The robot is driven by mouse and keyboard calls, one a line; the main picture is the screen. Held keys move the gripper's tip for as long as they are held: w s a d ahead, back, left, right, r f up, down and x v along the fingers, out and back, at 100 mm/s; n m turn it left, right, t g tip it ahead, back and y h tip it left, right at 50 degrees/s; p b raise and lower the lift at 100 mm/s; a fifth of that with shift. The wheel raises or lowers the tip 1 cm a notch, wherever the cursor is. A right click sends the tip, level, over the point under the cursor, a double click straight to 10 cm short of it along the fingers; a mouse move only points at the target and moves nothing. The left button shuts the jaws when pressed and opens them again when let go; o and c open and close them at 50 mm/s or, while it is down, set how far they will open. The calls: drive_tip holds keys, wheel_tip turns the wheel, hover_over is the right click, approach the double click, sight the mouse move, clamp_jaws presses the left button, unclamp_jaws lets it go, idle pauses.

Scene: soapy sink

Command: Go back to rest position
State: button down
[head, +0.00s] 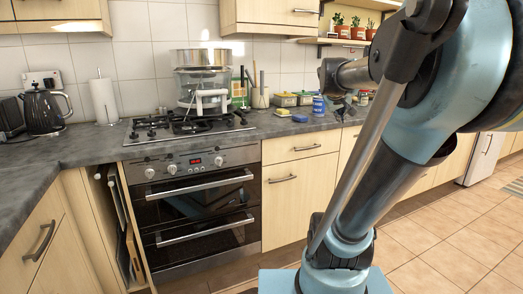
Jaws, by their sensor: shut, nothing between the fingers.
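My gripper (343,110) is in the head view, right of centre, small and dark below my wrist. It points down over the back part of the grey counter (290,127), to the right of the blue tin (319,106). It is shut and holds nothing that I can see. My blue arm fills the right side of the view and hides part of the counter and cabinets behind it. Whether the fingertips touch the counter I cannot tell.
A gas hob (185,127) with a steamer pot (203,88) stands left of the tin, above a double oven (195,205). A black kettle (43,110) and paper roll (103,100) stand further left. Potted plants (356,28) sit on a shelf. Tiled floor (430,250) is clear at right.

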drive_tip(key=s+a+f+g+y, duration=0.2)
drive_tip(key=s+a+f, duration=0.3)
drive_tip(key=s+f, duration=0.7)
drive_tip(key=s+a+f+m+g+y, duration=0.1)
drive_tip(key=s+a+f+g, duration=0.3)
drive_tip(key=s+f, duration=0.9)
drive_tip(key=shift+s+a+f+y, duration=0.3)
drive_tip(key=shift+a+f+y, duration=0.45)
drive_tip(key=shift+a, duration=0.25)
drive_tip(key=shift+r, duration=0.1)
